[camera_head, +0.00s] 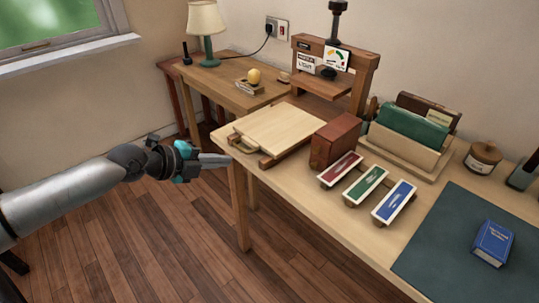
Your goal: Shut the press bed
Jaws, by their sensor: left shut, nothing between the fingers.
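The press (362,88) is a brown wooden frame with a dark screw on top, at the back of the workbench. Its bed, a pale flat board (278,130), is slid out in front of the frame on brown runners (282,153) towards the bench's left corner. My left gripper (228,160) is shut and empty. Its fingertips are close to the front left edge of the bed and bench corner; I cannot tell whether they touch. My right gripper is not in view.
A reddish-brown block (335,141) stands right beside the bed. Three coloured labelled blocks, a book rack (400,150), a jar (483,157) and a blue book (493,243) on a dark mat (450,262) lie further right. A side table with a lamp (206,20) stands behind.

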